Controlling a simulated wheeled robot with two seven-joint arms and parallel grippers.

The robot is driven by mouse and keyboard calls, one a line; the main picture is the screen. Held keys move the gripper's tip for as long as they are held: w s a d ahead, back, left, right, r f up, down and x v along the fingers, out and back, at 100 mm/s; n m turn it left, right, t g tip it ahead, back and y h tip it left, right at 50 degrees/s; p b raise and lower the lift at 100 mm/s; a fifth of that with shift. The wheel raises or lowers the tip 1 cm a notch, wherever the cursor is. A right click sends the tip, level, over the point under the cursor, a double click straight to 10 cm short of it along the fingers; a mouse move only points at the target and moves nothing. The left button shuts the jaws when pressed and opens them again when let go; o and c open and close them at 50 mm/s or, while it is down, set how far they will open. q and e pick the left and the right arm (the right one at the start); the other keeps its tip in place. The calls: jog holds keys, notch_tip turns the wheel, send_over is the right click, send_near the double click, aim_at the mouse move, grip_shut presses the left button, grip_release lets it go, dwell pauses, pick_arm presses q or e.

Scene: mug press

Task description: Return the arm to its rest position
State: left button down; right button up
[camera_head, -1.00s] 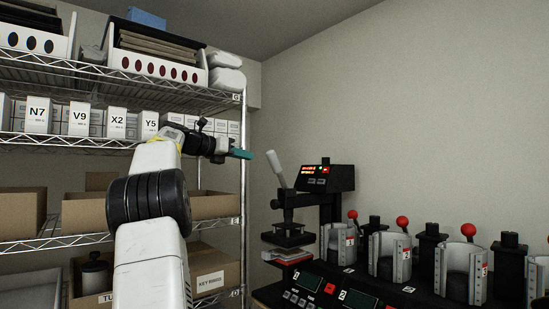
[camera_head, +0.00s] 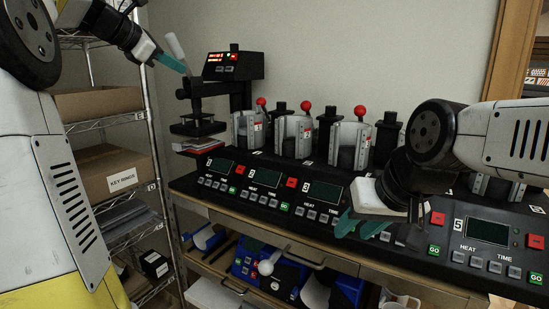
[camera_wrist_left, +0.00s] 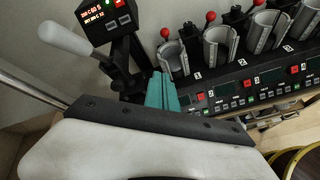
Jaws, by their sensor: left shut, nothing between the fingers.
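My left gripper (camera_head: 173,64) is at the upper left of the head view, its teal fingers together and empty, beside the lever of the flat press (camera_head: 197,128). The fingers also show in the left wrist view (camera_wrist_left: 162,92), closed together, with the flat press and its pale lever (camera_wrist_left: 66,40) at the left. My right gripper (camera_head: 352,231) hangs in front of the control panels at the right of the head view. Its teal fingers look apart with nothing between them. No object is held by either gripper.
A row of mug presses (camera_head: 294,136) with red knobs stands on the bench behind a long control panel (camera_head: 325,192). A wire shelf with cardboard boxes (camera_head: 113,172) is at the left. Below the bench are drawers and blue bins (camera_head: 250,262).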

pick_arm(q)
jog(key=s+d+f+m+g+y, duration=0.1)
jog(key=s+d+f+m, duration=0.3)
jog(key=s+f+m, duration=0.4)
jog(key=s+d+f+m+g+y, duration=0.1)
jog(key=s+d+f+m, duration=0.3)
jog(key=s+f+m, duration=0.4)
jog(key=s+d+f+m+g+y, duration=0.2)
jog(key=s+d+f+m, duration=0.2)
jog(key=s+f+m, duration=0.4)
jog(key=s+f, duration=0.4)
jog(key=s, duration=0.2)
jog(key=shift+d+g, duration=0.15)
jog(key=shift+g, duration=0.25)
